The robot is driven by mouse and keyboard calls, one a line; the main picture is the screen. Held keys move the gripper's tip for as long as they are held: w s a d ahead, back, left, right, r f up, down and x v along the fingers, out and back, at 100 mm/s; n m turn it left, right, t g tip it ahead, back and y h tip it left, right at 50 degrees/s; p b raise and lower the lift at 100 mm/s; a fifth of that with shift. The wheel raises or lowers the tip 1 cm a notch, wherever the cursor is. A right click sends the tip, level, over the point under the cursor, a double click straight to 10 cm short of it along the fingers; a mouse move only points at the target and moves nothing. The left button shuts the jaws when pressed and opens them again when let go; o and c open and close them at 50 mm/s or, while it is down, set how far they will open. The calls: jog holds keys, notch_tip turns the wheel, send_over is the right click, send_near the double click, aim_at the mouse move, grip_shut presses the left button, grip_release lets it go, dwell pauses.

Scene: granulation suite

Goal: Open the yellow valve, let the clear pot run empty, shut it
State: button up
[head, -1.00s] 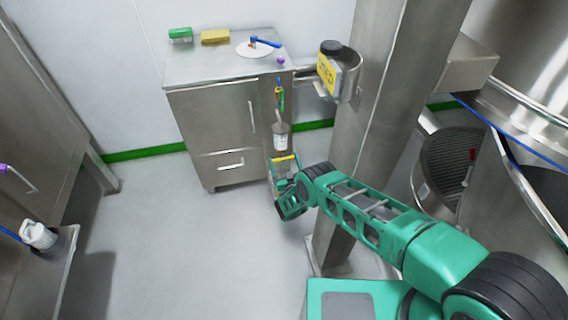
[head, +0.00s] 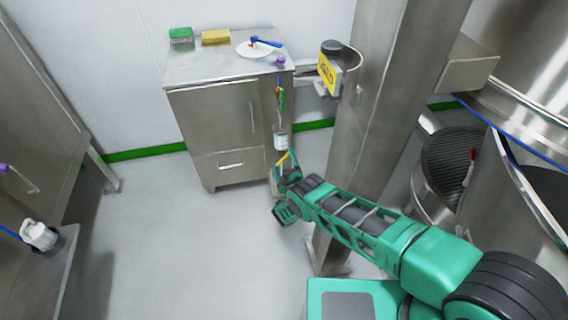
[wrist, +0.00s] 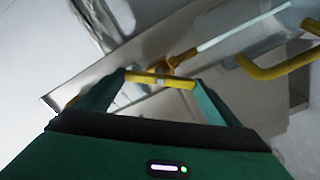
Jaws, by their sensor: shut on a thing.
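The yellow valve handle (wrist: 160,79) lies across between the two fingers of my gripper (wrist: 165,86) in the wrist view, and the fingers are closed on it. A brass-coloured stem (wrist: 175,64) rises behind it. In the head view the yellow handle (head: 282,159) is small and tilted, with my gripper (head: 286,168) at it. The clear pot (head: 281,141), with a pale label, hangs just above on the cabinet's right side. Part of a clear body (wrist: 232,22) shows at the top of the wrist view. I cannot tell the liquid level.
A steel cabinet (head: 215,125) carries a green box (head: 181,36), a yellow block (head: 216,37) and a white disc (head: 255,49). A bent yellow bar (wrist: 280,68) is near the fingers.

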jog(key=shift+s+a+f+n, duration=0.15)
jog(key=shift+s+a+n, duration=0.15)
jog(key=shift+n, duration=0.6)
jog(key=o, duration=0.9)
jog(key=shift+w+f, duration=0.1)
jog(key=shift+d, duration=0.15)
jog(key=v, duration=1)
jog(key=shift+s, duration=0.3)
